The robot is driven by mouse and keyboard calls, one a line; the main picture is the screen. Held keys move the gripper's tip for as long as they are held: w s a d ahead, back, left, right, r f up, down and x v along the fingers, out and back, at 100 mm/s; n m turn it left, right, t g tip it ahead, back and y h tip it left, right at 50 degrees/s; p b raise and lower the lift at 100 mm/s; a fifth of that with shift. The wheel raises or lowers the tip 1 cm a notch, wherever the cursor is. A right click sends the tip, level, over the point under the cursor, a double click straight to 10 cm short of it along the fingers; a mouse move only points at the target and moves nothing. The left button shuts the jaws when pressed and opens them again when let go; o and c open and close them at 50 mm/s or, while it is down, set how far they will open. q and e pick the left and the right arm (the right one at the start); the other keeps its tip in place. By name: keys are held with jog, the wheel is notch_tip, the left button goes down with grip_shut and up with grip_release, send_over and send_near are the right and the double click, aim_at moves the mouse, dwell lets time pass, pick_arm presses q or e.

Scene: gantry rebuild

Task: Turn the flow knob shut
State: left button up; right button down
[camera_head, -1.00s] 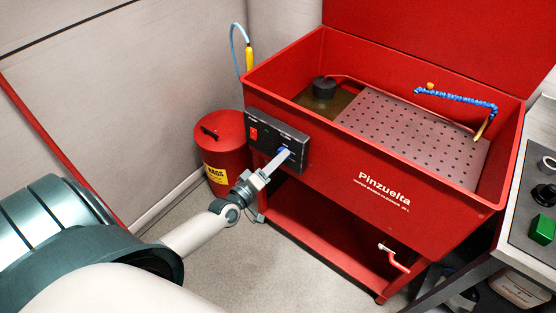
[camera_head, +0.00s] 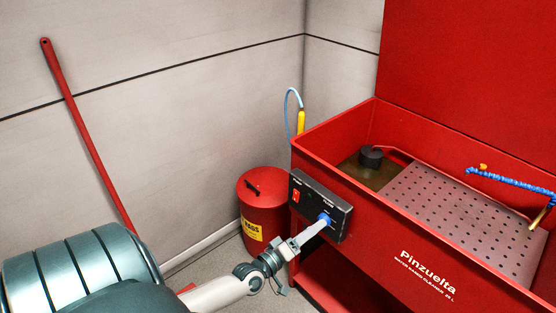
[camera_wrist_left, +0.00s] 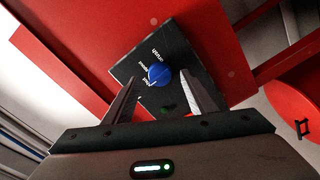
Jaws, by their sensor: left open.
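The blue flow knob (camera_head: 325,219) sits on the black control panel (camera_head: 307,195) at the left of the red parts washer's front. In the left wrist view the round knob (camera_wrist_left: 159,75) shows beyond and between the fingertips, on the black panel (camera_wrist_left: 140,74). My left gripper (camera_head: 313,232) is at the knob in the head view. In the left wrist view the left gripper (camera_wrist_left: 155,97) is open, with a finger on either side and nothing between them but the view of the knob. Whether the fingers touch the knob cannot be told. My right gripper is not in view.
The red parts washer (camera_head: 390,230) has a perforated tray (camera_head: 460,215) and a blue segmented hose (camera_head: 515,182). A red switch (camera_head: 296,195) is beside the knob. A red rag can (camera_head: 262,210) stands left of the panel. A red pole (camera_head: 85,135) leans on the wall.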

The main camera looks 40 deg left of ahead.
pick_arm(q)
jog(key=shift+s+a+b, duration=0.55)
jog(key=shift+s+b, duration=0.65)
jog(key=shift+s, duration=6.2)
jog(key=s+d+f+m+g, duration=0.2)
jog(key=d+f+m+g, duration=0.15)
jog(key=f, duration=0.85)
jog(key=s+d+f+m+g, duration=0.1)
jog(key=d+f+m+g, duration=0.2)
jog(key=f, duration=1)
jog(key=s+d+f+m+g, duration=0.2)
jog(key=s+d+f+m, duration=0.1)
jog(key=d+f, duration=0.4)
jog(key=s+d+f+m+g, duration=0.2)
jog(key=s+d+f+m, duration=0.2)
jog(key=f, duration=0.6)
jog(key=s+d, duration=0.2)
jog(key=d, duration=0.1)
jog(key=shift+f, duration=0.15)
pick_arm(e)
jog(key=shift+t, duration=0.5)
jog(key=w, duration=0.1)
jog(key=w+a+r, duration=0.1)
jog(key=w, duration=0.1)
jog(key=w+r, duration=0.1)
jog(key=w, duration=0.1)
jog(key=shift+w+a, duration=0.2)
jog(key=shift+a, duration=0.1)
